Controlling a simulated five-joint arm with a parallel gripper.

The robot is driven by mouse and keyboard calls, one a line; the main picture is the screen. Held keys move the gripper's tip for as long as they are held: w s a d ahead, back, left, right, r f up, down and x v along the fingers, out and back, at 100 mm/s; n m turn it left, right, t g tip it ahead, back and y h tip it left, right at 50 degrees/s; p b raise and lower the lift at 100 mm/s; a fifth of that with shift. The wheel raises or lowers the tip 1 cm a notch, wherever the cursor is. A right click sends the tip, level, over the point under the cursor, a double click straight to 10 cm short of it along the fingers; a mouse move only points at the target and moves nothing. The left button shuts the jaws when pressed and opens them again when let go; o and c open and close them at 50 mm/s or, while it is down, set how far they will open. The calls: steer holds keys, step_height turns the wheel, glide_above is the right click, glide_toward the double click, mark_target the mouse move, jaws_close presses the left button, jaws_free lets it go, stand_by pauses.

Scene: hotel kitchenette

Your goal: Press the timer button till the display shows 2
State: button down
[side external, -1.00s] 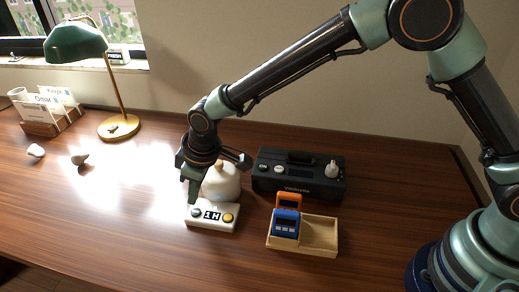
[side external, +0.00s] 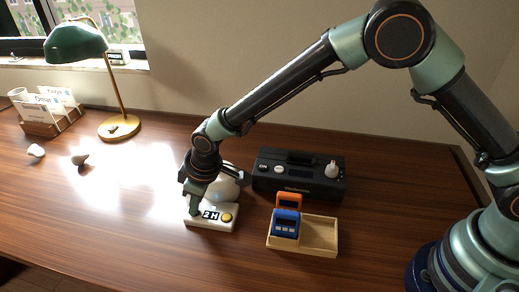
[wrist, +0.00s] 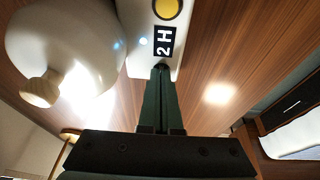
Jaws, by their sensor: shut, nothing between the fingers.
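The white timer (side external: 211,226) lies on the desk, with a yellow button (side external: 227,217) at its right end. Its display (side external: 211,215) reads "2 H"; the display also shows in the wrist view (wrist: 165,41), beside the yellow button (wrist: 167,8). My gripper (side external: 195,212) is shut and empty. Its fingertips (wrist: 161,70) point down onto the end of the timer opposite the yellow button. They cover the grey button there, and I cannot tell whether they press it.
A white rounded pot with a wooden knob (wrist: 40,88) stands right behind the timer. A black box with knobs (side external: 299,177) and a wooden tray (side external: 319,235) holding orange and blue devices are to the right. A green lamp (side external: 75,42) stands back left.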

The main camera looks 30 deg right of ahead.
mark_target(210, 215)
steer(key=shift+s+d+f, duration=0.3)
steer(key=shift+s+f, duration=0.1)
steer(key=shift+f, duration=0.15)
steer(key=r, duration=0.5)
steer(key=shift+w+a+r, duration=0.25)
steer(key=shift+w, duration=0.1)
steer(key=v, duration=0.9)
steer(key=shift+r, duration=0.3)
steer(key=shift+w+d, duration=0.1)
steer(key=shift+w, duration=0.05)
steer(key=s+d+r+m+t, duration=0.15)
steer(key=d+r, duration=0.25)
steer(key=d, duration=0.4)
steer(key=s+d+r+m, duration=0.1)
steer(key=d+r+m, duration=0.3)
steer(key=d, duration=0.5)
steer(key=s+d+r+m+t+h, duration=0.1)
steer(key=s+d+m+h, duration=0.1)
steer(key=s+d, duration=0.9)
steer(key=d+m, duration=0.1)
steer(key=d, duration=0.1)
steer(key=shift+d, duration=0.35)
